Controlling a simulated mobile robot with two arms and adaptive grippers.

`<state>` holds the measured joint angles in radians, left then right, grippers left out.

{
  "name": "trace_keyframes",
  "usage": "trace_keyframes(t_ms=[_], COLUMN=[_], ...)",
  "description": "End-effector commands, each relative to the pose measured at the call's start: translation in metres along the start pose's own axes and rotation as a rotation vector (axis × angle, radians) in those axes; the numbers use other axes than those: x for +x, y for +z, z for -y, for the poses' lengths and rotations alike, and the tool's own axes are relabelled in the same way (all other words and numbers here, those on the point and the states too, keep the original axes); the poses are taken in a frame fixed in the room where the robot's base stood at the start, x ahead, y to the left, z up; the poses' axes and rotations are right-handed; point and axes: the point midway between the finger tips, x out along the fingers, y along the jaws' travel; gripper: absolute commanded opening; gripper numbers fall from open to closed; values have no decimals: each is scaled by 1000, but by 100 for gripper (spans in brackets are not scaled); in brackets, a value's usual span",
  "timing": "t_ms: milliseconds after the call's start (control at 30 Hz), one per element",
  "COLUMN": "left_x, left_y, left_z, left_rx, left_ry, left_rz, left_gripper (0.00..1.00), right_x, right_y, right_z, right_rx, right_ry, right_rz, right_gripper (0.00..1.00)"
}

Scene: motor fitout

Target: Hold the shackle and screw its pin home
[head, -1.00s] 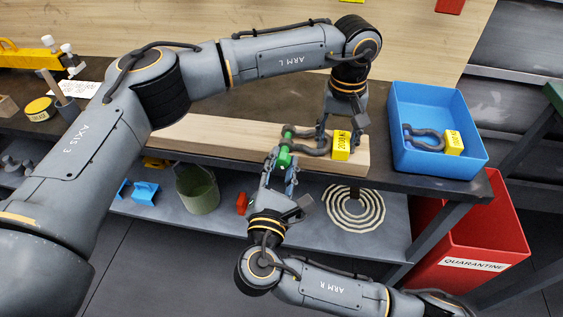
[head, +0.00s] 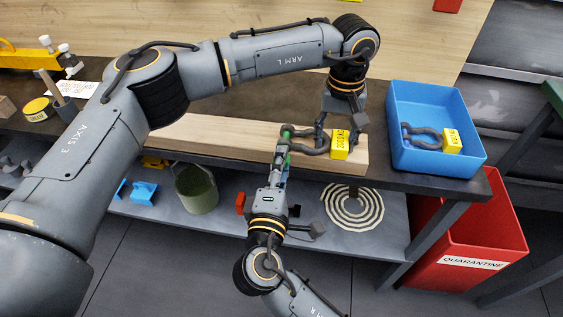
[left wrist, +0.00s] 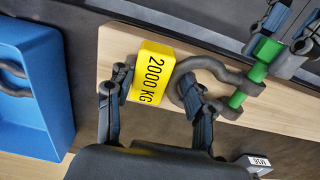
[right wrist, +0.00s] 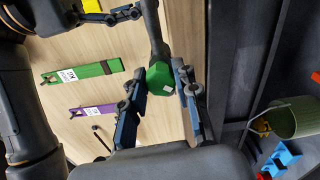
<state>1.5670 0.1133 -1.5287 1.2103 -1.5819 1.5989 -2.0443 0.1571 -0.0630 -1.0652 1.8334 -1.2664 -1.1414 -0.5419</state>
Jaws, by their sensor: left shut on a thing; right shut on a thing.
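The dark grey shackle (left wrist: 190,72) lies at the right end of the wooden beam, its yellow 2000 KG tag (left wrist: 152,72) on its bow side. My left gripper (head: 338,130) reaches down from above and is shut on the shackle; its fingers also show in the left wrist view (left wrist: 156,110). The green pin (left wrist: 238,99) passes through the near ear and spans the gap to the other ear; how deep its end sits is unclear. My right gripper (head: 282,152) is shut on the pin's green head (right wrist: 160,78), seen between its fingers in the right wrist view.
A blue bin (head: 412,160) with another tagged shackle (head: 424,137) stands right of the wooden beam (head: 220,132). A red quarantine bin (head: 480,235) is below right.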

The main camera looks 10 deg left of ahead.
Motion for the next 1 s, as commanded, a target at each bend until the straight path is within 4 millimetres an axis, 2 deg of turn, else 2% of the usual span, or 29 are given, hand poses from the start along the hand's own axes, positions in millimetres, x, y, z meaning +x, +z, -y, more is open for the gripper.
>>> trace_keyframes(t_ms=[200, 500, 1000], left_x=[1, 1, 0], left_y=[-2, -2, -3], left_z=[1, 1, 1], left_rx=[3, 3, 3], left_ry=[-2, -2, -1], left_rz=[-6, -8, -9], left_gripper=[14, 15, 15], right_x=[-2, -2, -2], right_y=[-2, -3, -3], right_z=[3, 3, 4], right_rx=[182, 349, 417], right_ry=[-6, -6, -6], right_rz=[-5, -5, -6], right_gripper=[0, 0, 0])
